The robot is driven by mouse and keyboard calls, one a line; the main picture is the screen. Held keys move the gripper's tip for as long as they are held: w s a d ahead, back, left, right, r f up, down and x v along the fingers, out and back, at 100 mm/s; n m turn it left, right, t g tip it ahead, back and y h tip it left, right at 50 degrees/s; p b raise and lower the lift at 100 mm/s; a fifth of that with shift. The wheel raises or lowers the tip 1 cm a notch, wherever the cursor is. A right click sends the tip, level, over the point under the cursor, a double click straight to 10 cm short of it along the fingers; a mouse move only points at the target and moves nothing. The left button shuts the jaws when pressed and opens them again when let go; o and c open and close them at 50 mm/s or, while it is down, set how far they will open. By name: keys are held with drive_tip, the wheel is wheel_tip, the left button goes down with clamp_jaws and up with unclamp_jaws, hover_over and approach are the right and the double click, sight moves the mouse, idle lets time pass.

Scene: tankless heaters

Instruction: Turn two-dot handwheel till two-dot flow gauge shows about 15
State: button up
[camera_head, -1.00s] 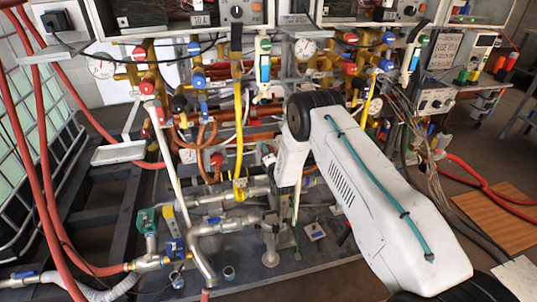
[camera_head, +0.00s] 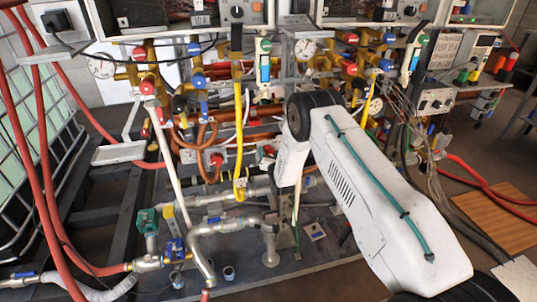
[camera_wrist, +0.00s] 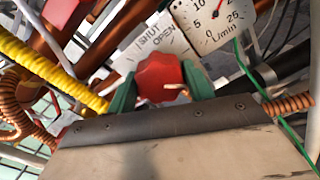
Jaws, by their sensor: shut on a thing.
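In the wrist view, a red handwheel (camera_wrist: 160,71) sits between the two green fingertips of my gripper (camera_wrist: 160,84). The gripper is shut on the wheel, with a fingertip against each side. A white flow gauge (camera_wrist: 212,24) marked L/min is just above and to the right, partly cut off by the top edge. Its figures 5, 10 and 25 show, but I cannot make out the reading for sure. A plate (camera_wrist: 158,38) reading SHUT and OPEN lies behind the wheel. No dot marks can be made out. In the head view, my white arm hides the fingertips.
In the wrist view, a yellow hose (camera_wrist: 50,70) runs on the left, and a thin green wire (camera_wrist: 262,92) and copper coil (camera_wrist: 290,104) are on the right. In the head view, metal pipes (camera_head: 228,226) and red hoses (camera_head: 45,160) crowd the space left of my arm.

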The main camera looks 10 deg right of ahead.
drive_tip(key=shift+s+a+f, duration=0.1)
drive_tip(key=shift+f, duration=0.05)
drive_tip(key=o, duration=1)
drive_tip(key=shift+c, duration=0.2)
drive_tip(key=s, duration=0.7)
drive_tip(key=shift+s, duration=0.35)
